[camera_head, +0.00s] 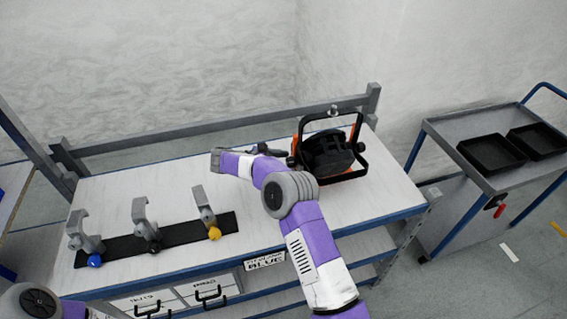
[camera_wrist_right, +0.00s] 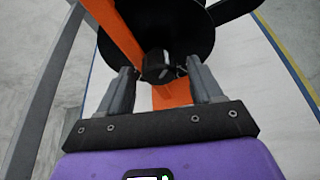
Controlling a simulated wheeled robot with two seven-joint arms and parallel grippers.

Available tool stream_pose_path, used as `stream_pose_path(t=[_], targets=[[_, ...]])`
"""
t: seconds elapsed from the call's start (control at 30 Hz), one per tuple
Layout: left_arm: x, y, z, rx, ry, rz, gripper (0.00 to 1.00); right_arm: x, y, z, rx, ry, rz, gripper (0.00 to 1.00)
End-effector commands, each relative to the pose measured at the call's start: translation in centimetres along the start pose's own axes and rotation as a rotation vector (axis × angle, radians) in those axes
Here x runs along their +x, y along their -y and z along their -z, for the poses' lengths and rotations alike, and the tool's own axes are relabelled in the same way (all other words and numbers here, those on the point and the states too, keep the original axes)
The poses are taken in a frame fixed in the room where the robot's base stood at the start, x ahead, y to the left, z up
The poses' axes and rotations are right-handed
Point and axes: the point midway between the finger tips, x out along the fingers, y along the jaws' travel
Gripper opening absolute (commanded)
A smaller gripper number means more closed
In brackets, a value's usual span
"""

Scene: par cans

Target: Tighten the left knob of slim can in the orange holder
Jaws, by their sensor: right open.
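The slim can (camera_head: 328,146) is black and stands with its black yoke at the back right of the table. Orange parts of its holder (camera_head: 345,177) show below and beside it. In the right wrist view the can's round black body (camera_wrist_right: 190,22) is at the top, crossed by the orange holder (camera_wrist_right: 121,36). A dark knob (camera_wrist_right: 157,66) sits in front of it. My right gripper (camera_wrist_right: 160,71) is open, with one finger on each side of the knob and gaps visible. In the head view this gripper (camera_head: 276,152) is at the can's left side. My left gripper is out of view.
A black strip (camera_head: 180,237) with several grey hooked clamps and coloured knobs lies at the table's left. A grey rail (camera_head: 215,130) runs along the back. A trolley (camera_head: 478,138) with two black trays stands at the right. The table's middle left is clear.

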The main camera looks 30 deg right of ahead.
Motion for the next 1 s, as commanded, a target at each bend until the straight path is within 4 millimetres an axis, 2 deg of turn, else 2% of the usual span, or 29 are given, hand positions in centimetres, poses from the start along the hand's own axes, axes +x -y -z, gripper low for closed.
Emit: stream_pose_path(t=[0.27,0.6,0.63,1.0], targets=[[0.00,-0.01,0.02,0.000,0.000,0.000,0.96,0.12,0.00,0.01,0.000,0.000,-0.001,0.64],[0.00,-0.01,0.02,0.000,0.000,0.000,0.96,0.11,0.00,0.01,0.000,0.000,-0.001,0.12],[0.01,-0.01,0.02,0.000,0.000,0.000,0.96,0.11,0.00,0.01,0.000,0.000,-0.001,0.09],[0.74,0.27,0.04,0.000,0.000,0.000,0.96,0.10,0.06,0.05,0.068,0.001,-0.031,0.09]])
